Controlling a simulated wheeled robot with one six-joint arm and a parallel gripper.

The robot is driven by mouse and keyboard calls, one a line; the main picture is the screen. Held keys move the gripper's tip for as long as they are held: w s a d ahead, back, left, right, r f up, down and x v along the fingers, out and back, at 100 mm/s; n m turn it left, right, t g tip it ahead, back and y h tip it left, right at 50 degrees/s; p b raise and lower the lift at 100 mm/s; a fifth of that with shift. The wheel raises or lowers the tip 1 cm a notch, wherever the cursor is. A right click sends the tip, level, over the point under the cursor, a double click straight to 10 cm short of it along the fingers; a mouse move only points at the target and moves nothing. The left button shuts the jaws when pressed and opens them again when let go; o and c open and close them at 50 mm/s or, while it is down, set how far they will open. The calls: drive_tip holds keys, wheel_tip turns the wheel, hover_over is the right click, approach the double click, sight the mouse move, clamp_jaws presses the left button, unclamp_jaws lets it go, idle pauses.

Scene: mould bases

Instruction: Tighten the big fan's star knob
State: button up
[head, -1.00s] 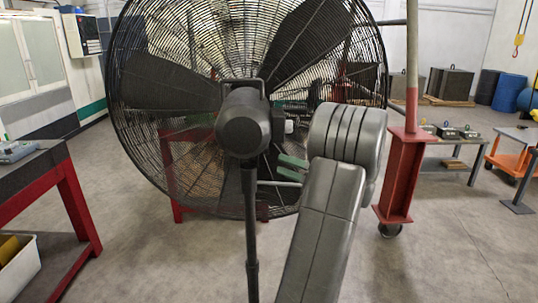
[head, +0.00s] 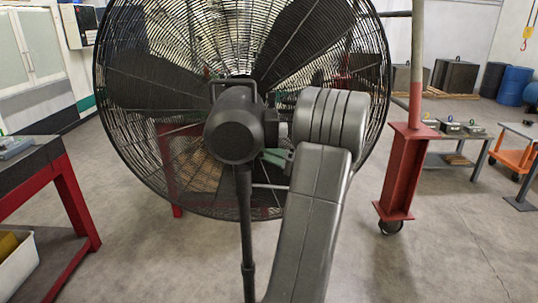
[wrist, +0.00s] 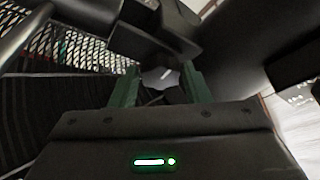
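The big fan (head: 235,135) stands in front of me, its black cage filling the upper middle of the head view, with a dark motor housing on a pole. In the wrist view, the grey star knob (wrist: 166,77) with a pale mark shows between the two green fingers of my gripper (wrist: 160,75). The fingers are apart, one on each side of the knob, and I see gaps beside it. Whether either finger touches it, I cannot tell. In the head view my grey arm reaches up right of the housing and hides most of the gripper; a little green (head: 273,157) shows.
A red post on a wheeled base (head: 400,175) stands right of the fan. A red-legged bench (head: 72,200) is at the left, with a white bin (head: 18,268) under it. Blue drums (head: 509,82) are far right. The floor between is clear.

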drive_tip(key=shift+r+m, duration=0.1)
drive_tip(key=shift+m, duration=0.3)
drive_tip(key=shift+w+r+m+g+h+p, duration=0.1)
drive_tip(key=shift+r+m+g+h+p, duration=0.6)
drive_tip(key=shift+m, duration=1.8)
drive_tip(key=shift+s+f+m+g+h+p, duration=0.15)
drive_tip(key=shift+m+h+p, duration=1.1)
drive_tip(key=shift+m, duration=1.25)
drive_tip(key=shift+w+r+m+g+h+p, duration=0.15)
drive_tip(key=shift+r+m+g+h+p, duration=0.55)
drive_tip(key=shift+m, duration=1.8)
drive_tip(key=shift+f+t+p, duration=0.25)
drive_tip(key=shift+f+p, duration=0.15)
drive_tip(key=shift+p, duration=0.05)
drive_tip(key=o, duration=1)
